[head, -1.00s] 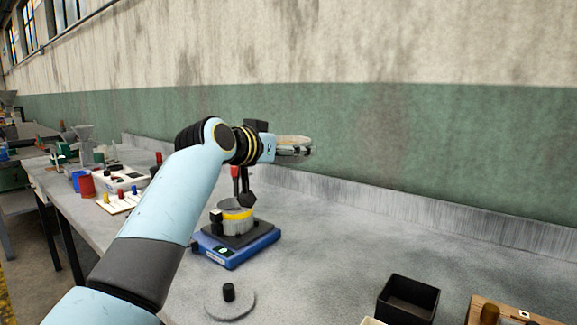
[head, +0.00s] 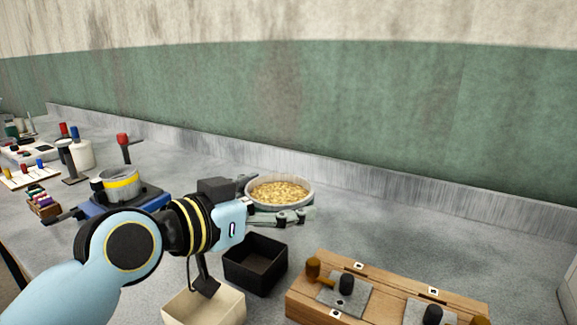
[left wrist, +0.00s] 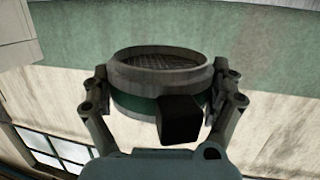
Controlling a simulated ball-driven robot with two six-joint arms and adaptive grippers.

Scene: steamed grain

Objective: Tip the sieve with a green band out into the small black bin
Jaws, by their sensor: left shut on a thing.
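The sieve (head: 279,191) is a round grey metal pan full of yellowish grain, held roughly level above the bench. In the left wrist view its green band (left wrist: 140,104) shows below the grey rim, with a black block on its side. My left gripper (left wrist: 165,100) is shut on the sieve, one finger on each side; in the head view the gripper (head: 270,212) shows beside it. The small black bin (head: 256,262) stands open on the bench, below and slightly left of the sieve in the picture; no grain shows in it. My right gripper is not in view.
A cream box (head: 205,308) stands in front of the black bin. A wooden rack (head: 390,292) with black-knobbed pieces lies to the right. A yellow-banded pot (head: 119,184) sits on a blue device at the left. The bench behind, towards the wall, is clear.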

